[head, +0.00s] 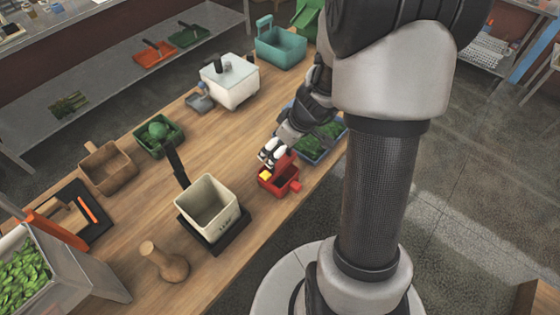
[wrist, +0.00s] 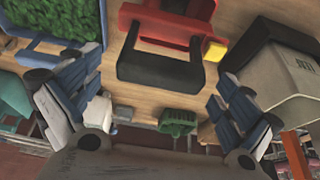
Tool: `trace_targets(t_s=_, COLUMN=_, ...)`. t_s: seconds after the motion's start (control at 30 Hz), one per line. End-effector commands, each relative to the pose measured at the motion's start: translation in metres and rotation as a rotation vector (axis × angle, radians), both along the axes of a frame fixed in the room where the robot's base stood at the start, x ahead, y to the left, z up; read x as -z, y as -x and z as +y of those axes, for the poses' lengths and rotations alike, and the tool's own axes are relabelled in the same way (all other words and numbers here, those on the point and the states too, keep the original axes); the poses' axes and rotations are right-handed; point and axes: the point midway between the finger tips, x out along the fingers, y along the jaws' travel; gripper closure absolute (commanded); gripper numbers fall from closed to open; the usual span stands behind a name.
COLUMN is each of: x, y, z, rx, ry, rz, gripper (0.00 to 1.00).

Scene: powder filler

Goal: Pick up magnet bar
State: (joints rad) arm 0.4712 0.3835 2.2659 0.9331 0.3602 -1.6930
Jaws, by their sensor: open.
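A red block-like piece with a yellow part at one side (head: 279,182) lies near the table's right edge in the head view. I take it for the magnet bar, but cannot be sure. In the wrist view the red piece (wrist: 165,22) is at the top centre, with a dark loop handle (wrist: 160,72) and the yellow part at its right. My gripper (head: 271,153) is open and empty, just above and behind the red piece in the head view. In the wrist view its fingers are spread to either side of the handle. My gripper hides part of the red piece.
A cream bin on a black base (head: 210,208) stands left of the red piece. A blue tray of green leaves (head: 318,160) lies behind it, partly hidden by my arm. A wooden pestle-shaped thing (head: 165,265) stands at the front. Table space before the red piece is clear.

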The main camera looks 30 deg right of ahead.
Motion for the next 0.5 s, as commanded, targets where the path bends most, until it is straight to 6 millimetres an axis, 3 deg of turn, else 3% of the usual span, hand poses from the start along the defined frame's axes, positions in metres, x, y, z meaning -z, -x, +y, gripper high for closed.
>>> trace_targets(t_s=0.3, x=0.0064, y=-0.0028, z=0.001, rx=-0.001, ry=0.001, rz=0.0, gripper=0.02)
trace_targets(t_s=0.5, x=0.0062, y=-0.0027, z=0.001, rx=-0.001, ry=0.0, rz=0.0, gripper=0.14)
